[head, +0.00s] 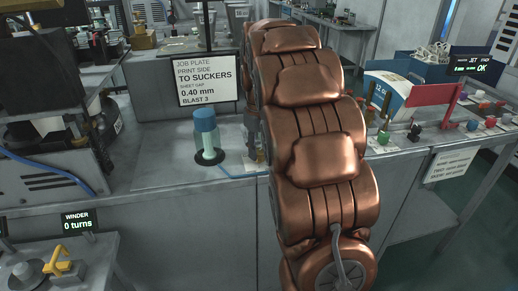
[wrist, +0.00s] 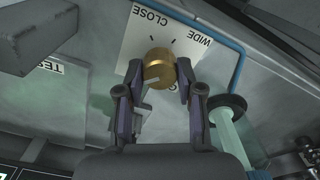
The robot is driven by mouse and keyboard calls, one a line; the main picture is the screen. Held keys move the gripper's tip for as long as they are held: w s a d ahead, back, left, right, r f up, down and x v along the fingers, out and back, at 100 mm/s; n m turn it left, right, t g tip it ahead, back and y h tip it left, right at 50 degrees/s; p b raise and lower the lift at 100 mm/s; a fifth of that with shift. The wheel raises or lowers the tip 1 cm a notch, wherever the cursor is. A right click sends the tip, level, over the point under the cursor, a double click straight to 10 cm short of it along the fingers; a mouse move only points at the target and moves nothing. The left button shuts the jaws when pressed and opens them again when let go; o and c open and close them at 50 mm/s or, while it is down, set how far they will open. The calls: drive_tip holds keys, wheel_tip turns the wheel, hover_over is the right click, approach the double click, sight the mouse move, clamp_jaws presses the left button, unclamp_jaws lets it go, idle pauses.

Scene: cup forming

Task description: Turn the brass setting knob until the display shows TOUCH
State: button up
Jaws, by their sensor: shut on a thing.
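The brass setting knob (wrist: 157,67) sits on a white dial plate (wrist: 205,62) in the wrist view. The plate reads CLOSE and WIDE, with more lettering hidden behind the knob and my gripper. My gripper (wrist: 160,75) is shut on the knob, one finger on each side. In the head view my copper arm hides the knob and most of my gripper. I see no display showing TOUCH. A small display (head: 472,66) at the right reads JET and OK, with smaller text I cannot read.
A blue-capped pale cylinder (head: 207,138) stands left of my arm; a blue tube runs by the dial plate. A job plate sign (head: 206,80) stands behind it. A WINDER display (head: 77,220) reads 0 turns. Coloured knobs (head: 490,121) line the right bench.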

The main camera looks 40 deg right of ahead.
sight(259, 151)
drive_tip(key=shift+m, duration=0.3)
drive_tip(key=m+b, duration=0.1)
drive_tip(key=m, duration=0.2)
drive_tip(key=shift+f+m, duration=0.1)
drive_tip(key=shift+m, duration=1.9)
drive_tip(key=o, duration=1.2)
drive_tip(key=shift+c, duration=0.2)
wheel_tip(259, 151, up, 12)
